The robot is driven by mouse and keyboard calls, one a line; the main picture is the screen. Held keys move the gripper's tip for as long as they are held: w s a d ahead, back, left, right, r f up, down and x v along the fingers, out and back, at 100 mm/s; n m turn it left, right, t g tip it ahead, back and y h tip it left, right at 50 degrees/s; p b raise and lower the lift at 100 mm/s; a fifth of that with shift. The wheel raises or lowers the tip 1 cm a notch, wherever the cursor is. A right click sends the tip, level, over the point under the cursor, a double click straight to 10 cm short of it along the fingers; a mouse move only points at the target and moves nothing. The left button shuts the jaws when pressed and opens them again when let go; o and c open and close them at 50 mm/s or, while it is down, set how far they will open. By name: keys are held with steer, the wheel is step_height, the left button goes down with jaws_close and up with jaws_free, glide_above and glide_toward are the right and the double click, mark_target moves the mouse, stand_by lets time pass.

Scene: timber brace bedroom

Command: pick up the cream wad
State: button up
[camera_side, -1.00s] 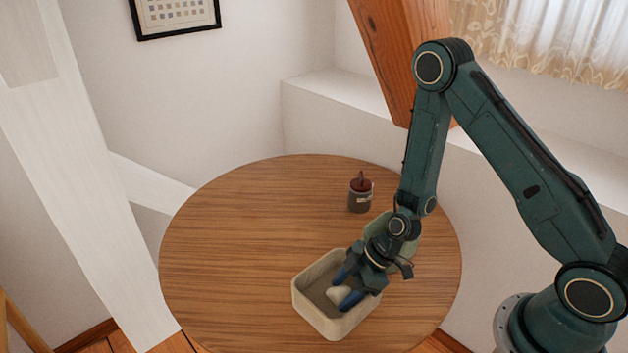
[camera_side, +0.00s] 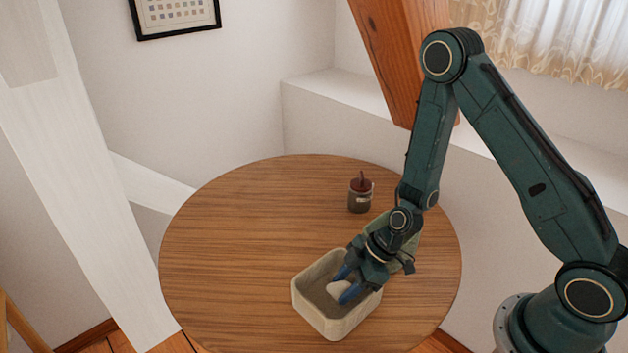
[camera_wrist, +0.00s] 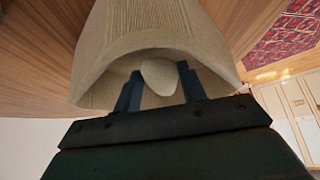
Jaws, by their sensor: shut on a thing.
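The cream wad (camera_side: 338,289) is a small pale rounded lump between the blue fingers of my gripper (camera_side: 346,284). In the wrist view the wad (camera_wrist: 158,76) sits between the two fingertips of my gripper (camera_wrist: 158,84). My gripper is shut on it. The fingers reach inside the cream bin (camera_side: 310,317), an open rectangular container with rounded corners, and the wad is within its rim. The bin also shows in the wrist view (camera_wrist: 100,60). Whether the wad touches the bin floor is hard to tell.
The bin stands near the front of a round wooden table (camera_side: 230,240). A small dark jar with a reddish lid (camera_side: 359,195) stands behind it. A greenish container, partly hidden by my arm, is behind the gripper. The table's left side is clear.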

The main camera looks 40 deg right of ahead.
mark_target(345, 284)
step_height(345, 284, up, 18)
steer(key=shift+r, duration=0.2)
stand_by(0.7)
stand_by(0.6)
